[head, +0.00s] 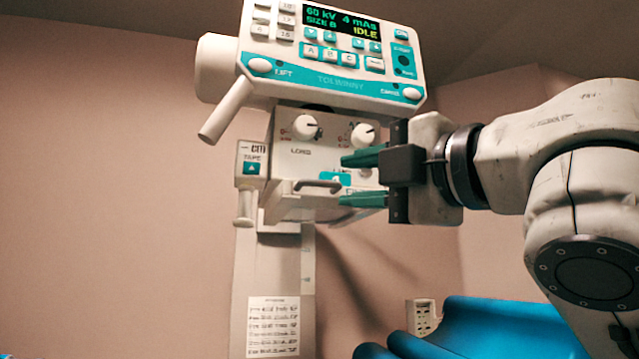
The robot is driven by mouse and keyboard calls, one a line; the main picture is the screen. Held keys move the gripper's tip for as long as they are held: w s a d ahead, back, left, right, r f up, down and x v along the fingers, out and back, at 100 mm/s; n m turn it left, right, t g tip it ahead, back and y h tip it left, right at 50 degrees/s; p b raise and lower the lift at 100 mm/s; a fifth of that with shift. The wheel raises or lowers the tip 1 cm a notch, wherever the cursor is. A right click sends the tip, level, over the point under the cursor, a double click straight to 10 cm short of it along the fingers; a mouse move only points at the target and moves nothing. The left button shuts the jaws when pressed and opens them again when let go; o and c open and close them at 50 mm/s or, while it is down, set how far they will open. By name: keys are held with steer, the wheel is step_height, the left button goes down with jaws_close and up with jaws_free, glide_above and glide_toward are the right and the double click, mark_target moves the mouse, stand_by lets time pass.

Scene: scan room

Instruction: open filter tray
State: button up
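The filter tray appears to be the low front of the white collimator box (290,160), with a dark handle (318,186) on its lower edge. It looks shut, though my gripper hides part of the box. My gripper (345,180) comes in from the right with two green fingers, one above the other, spread apart. The fingertips are just right of the handle, the upper one above its height and the lower one below it. I cannot tell whether a finger touches the box.
A control panel (340,82) with an "IDLE" display is above the box, with a grey handle (228,108) at its left. A tape holder (250,165) hangs left of the box. A column (272,270) stands below. Blue padding (490,325) is at lower right. Left is open.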

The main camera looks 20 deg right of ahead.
mark_target(327, 182)
steer(key=x, duration=0.7)
steer(key=shift+p, duration=0.3)
steer(key=shift+c, duration=0.2)
steer(key=shift+r, duration=0.1)
steer(key=c, duration=0.6)
steer(key=shift+s+d, duration=0.1)
jaws_close()
steer(key=shift+r, duration=0.15)
